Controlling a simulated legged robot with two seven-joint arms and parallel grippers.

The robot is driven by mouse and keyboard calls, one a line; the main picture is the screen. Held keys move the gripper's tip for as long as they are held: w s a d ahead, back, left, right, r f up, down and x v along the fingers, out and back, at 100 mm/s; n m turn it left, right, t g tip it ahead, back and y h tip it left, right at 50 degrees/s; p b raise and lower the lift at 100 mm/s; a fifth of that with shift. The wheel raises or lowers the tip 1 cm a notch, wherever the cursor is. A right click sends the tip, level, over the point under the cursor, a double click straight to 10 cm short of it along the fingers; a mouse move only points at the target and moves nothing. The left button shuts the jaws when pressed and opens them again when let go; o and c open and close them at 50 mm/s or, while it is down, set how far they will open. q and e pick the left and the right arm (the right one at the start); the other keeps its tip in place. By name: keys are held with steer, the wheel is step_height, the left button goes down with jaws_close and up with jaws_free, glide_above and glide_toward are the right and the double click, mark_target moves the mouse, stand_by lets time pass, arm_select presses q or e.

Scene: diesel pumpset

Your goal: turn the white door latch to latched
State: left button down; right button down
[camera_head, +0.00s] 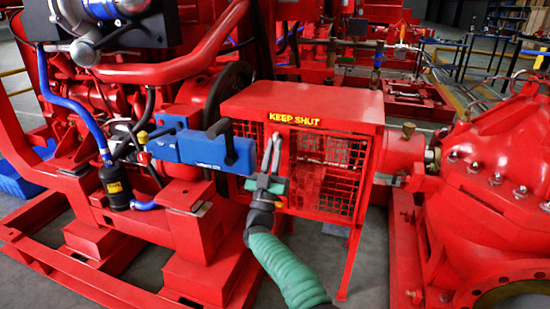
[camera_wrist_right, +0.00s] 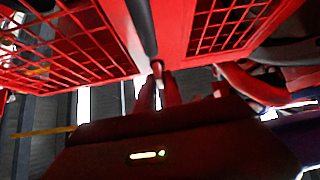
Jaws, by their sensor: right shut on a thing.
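The red guard box (camera_head: 300,98) bears yellow KEEP SHUT lettering and two mesh door panels; one mesh panel (camera_head: 330,175) shows right of my right gripper (camera_head: 271,142). The gripper reaches up in front of the strip between the panels, its two pale fingers nearly together. In the right wrist view the fingers (camera_wrist_right: 162,88) close around the lower end of a bar (camera_wrist_right: 142,28), which looks dark in shadow. This bar appears to be the door latch. In the head view I cannot separate the latch from the fingers. My left gripper is not in view.
A blue box (camera_head: 205,150) with a dark handle stands out left of the guard, close to my right gripper. A red engine with hoses fills the left. A red pump casing (camera_head: 490,180) stands at the right. Bare floor shows below the guard.

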steer(key=shift+a+f+m+g+h+b, duration=0.15)
steer(key=shift+f+m+h+b, duration=0.15)
steer(key=shift+m, duration=0.2)
steer(key=shift+f+m+g+h+b, duration=0.2)
steer(key=shift+m+h, duration=0.1)
steer(key=shift+m, duration=0.2)
steer(key=shift+h, duration=0.3)
steer(key=c, duration=1.6)
jaws_free()
steer(key=shift+w+f, duration=0.1)
steer(key=shift+o, duration=0.6)
steer(key=shift+r, duration=0.3)
